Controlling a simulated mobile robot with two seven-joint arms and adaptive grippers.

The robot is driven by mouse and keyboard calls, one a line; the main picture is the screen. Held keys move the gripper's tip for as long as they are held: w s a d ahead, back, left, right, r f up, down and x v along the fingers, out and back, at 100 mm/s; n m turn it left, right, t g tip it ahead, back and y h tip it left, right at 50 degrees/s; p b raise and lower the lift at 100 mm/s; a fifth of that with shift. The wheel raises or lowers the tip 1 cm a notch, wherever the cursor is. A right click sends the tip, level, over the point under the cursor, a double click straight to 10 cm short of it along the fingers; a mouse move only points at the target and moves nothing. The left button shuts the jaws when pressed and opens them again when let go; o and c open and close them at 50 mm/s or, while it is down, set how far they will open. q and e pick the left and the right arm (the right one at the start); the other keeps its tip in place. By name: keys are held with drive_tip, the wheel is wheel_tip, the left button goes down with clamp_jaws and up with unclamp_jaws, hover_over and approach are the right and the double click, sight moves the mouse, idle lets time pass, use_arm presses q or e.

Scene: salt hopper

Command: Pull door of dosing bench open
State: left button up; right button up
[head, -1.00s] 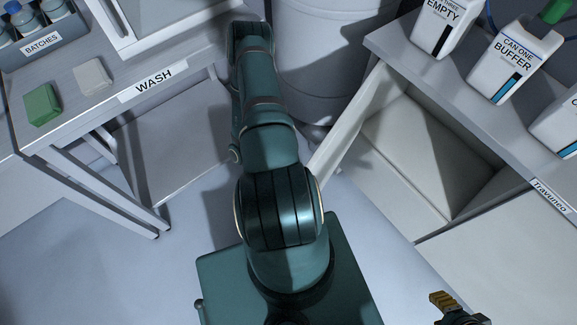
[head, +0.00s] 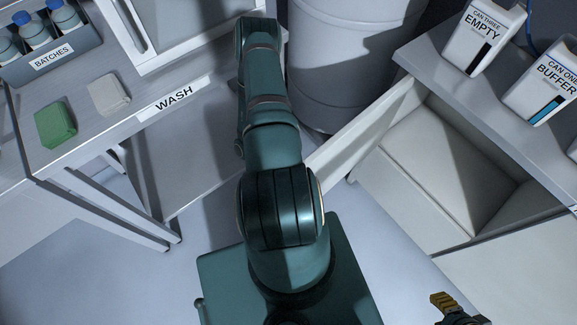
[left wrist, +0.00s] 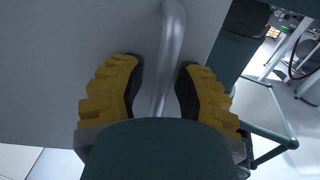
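The dosing bench (head: 410,62) stands at right. Its door (head: 372,122) is swung out wide from the open cabinet in the head view, and its free end is hidden behind my left arm. In the left wrist view the grey door panel (left wrist: 70,60) fills the left side, with a round metal bar handle (left wrist: 172,45) on it. My left gripper (left wrist: 162,95) has its yellow fingers on either side of the bar, close around it; exact contact is hard to see. My right gripper (head: 447,303) shows only partly at the bottom edge of the head view.
A pale drum (head: 345,60) stands behind the door. The wash bench (head: 90,140) at left holds a green sponge (head: 55,125), a pale block (head: 109,94) and a bottle rack (head: 50,58). Cans (head: 484,38) stand on the dosing bench. Floor is clear between the benches.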

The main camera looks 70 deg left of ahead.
use_arm(q)
drive_tip(key=v, duration=0.7)
idle(0.4)
drive_tip(key=shift+w, duration=0.1)
